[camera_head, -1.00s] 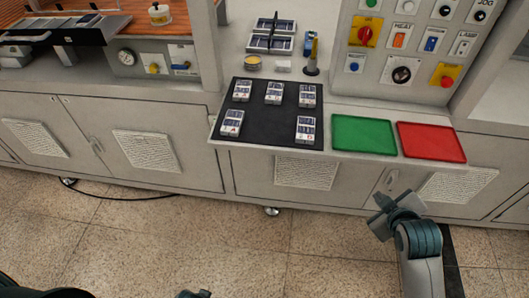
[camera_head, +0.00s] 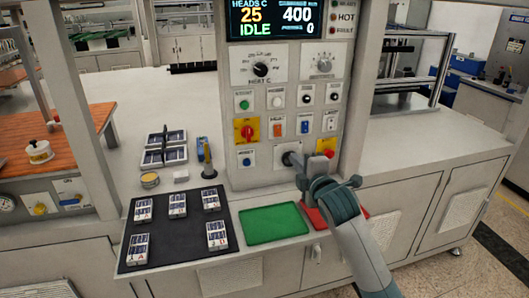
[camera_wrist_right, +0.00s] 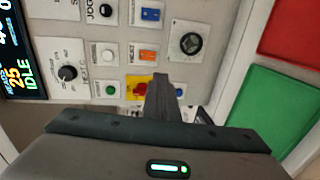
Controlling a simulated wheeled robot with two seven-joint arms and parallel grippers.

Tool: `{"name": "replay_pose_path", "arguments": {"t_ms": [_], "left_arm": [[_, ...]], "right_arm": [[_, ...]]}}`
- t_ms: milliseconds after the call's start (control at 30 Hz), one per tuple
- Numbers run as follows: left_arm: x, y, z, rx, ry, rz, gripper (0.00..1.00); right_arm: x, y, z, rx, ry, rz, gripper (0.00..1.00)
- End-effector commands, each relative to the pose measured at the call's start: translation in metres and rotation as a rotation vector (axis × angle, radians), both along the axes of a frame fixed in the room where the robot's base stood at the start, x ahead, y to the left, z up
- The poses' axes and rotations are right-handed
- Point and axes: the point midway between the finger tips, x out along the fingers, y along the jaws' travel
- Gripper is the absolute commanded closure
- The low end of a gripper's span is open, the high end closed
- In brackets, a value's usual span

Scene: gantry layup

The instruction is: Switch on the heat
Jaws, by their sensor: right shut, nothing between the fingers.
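The control panel (camera_head: 281,175) stands upright, its display (camera_head: 275,18) reading 25, IDLE, 400 and 0. The orange HEAT switch (camera_head: 277,126) is in the panel's middle row, left of a blue switch (camera_head: 304,125). The HEAT switch also shows in the right wrist view (camera_wrist_right: 148,53). The HEAT C dial (camera_head: 261,69) is higher up. My right gripper (camera_head: 298,166) is shut and empty in front of the panel's lower part, below the HEAT switch and apart from it. In the wrist view its fingers (camera_wrist_right: 164,97) overlap the picture near the red-and-yellow rotary switch (camera_wrist_right: 139,88). My left gripper is out of view.
A red button on yellow (camera_head: 326,147) is close to my right gripper. Below are a green tray (camera_head: 273,222), a red tray (camera_head: 312,216) partly behind my arm, and a black mat (camera_head: 180,228) with several small packs. Frame posts flank the panel.

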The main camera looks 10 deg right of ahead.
Motion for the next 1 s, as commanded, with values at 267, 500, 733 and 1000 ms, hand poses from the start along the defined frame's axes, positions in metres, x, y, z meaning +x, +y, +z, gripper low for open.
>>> {"name": "replay_pose_path", "arguments": {"t_ms": [267,500,733,1000], "left_arm": [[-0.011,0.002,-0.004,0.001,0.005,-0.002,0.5],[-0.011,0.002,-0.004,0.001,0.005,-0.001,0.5],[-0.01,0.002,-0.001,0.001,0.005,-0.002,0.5],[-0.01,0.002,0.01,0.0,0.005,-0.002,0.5]], "right_arm": [[0.007,-0.002,0.014,-0.034,-0.028,0.005,1.0],[0.007,-0.002,0.014,-0.033,-0.027,0.004,1.0],[0.013,-0.002,0.014,-0.032,-0.027,0.004,1.0],[0.041,-0.001,0.012,-0.03,-0.025,0.004,1.0]]}}
